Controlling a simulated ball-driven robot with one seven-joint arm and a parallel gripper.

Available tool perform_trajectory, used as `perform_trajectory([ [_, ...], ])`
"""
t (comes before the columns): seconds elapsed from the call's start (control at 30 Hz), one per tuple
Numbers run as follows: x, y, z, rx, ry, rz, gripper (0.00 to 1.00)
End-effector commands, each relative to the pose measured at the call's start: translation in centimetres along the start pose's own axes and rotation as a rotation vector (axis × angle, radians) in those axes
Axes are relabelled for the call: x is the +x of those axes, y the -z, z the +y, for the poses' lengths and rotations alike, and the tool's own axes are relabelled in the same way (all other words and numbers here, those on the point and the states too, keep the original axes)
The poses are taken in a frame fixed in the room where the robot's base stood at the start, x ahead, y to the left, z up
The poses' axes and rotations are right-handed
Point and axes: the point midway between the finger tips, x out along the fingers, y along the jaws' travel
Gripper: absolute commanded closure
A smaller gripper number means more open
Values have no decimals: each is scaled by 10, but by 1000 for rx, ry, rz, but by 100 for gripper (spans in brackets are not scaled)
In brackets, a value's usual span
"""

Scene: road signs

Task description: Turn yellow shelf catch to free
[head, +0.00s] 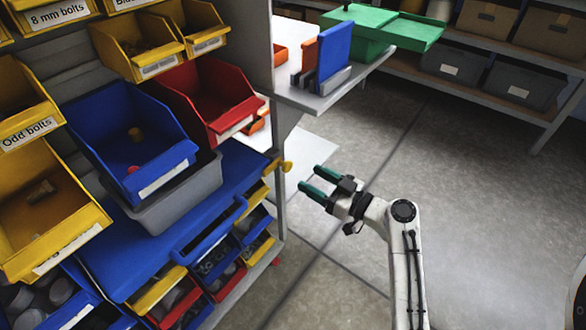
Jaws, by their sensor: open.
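The yellow shelf catch (286,167) is a small knobbed piece on the front edge of the shelf's grey side post, at the right end of the blue shelf panel (229,166). Which way it is turned is too small to tell. My gripper (312,179) is open and empty, with two green fingers pointing left towards the catch. In the picture the fingertips are just right of the catch and appear apart from it.
Blue (122,140), red (207,98) and yellow bins fill the rack at left. A grey side shelf (318,101) holding blue and orange upright pieces juts out above my gripper. The floor (455,190) at right is clear. Another rack stands at the back.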

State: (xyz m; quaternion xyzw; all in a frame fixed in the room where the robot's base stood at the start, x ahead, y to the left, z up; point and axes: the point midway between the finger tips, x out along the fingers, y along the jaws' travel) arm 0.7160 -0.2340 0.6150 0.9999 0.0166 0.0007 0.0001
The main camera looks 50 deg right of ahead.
Motion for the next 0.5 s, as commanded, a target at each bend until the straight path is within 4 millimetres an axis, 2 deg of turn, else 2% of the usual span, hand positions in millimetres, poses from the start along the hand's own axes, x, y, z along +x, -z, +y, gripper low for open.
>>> perform_trajectory([
  [0.2,41,0,0,-2,2,0,40],
  [0.33,58,0,0,0,2,0,40],
  [0.5,70,-1,0,-1,1,-2,40],
])
